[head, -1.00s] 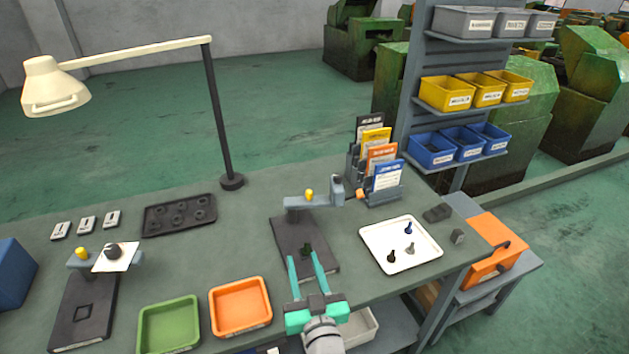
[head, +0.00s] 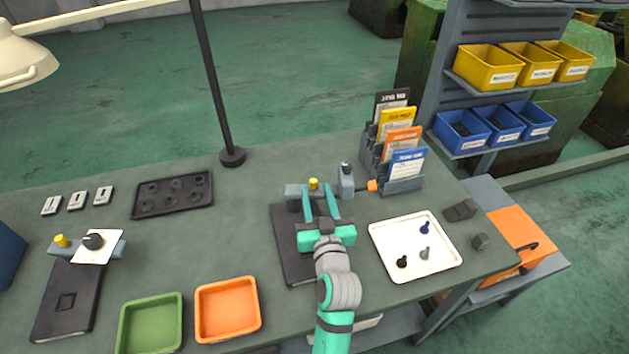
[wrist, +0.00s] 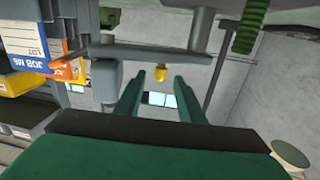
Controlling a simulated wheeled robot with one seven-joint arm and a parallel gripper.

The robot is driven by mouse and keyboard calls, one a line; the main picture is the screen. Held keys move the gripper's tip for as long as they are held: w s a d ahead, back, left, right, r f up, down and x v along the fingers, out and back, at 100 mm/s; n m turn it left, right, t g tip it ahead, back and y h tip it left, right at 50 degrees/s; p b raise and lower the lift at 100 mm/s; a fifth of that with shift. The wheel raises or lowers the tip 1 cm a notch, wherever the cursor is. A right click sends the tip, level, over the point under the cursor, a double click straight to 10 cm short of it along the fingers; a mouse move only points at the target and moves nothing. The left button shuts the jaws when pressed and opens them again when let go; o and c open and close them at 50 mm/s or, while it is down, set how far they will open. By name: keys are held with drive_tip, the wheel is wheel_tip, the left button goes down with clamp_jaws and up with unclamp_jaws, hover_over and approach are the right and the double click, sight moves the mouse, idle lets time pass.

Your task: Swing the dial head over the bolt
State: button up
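The right-hand fixture has a dark base plate (head: 285,242) and a grey crossbar (head: 296,191) with a yellow knob (head: 313,184). A grey upright head (head: 346,181) with an orange tip (head: 372,186) stands at the bar's right end; I take it for the dial head. In the wrist view, the crossbar (wrist: 150,52) runs across, with the yellow knob (wrist: 160,72) beyond and between my fingertips. My gripper (head: 318,190) is open and empty, fingers extended toward the crossbar over the plate. Contact cannot be told. The bolt is hidden behind my gripper.
A second fixture (head: 66,302) with a white-faced dial stands at left. Green (head: 150,325) and orange (head: 228,310) trays lie in front. A white tray (head: 416,248) with small parts and a card rack (head: 403,184) are at right. A lamp post (head: 212,90) stands behind.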

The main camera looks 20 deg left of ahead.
sight(315, 185)
drive_tip(key=shift+x, duration=2.3)
clamp_jaws()
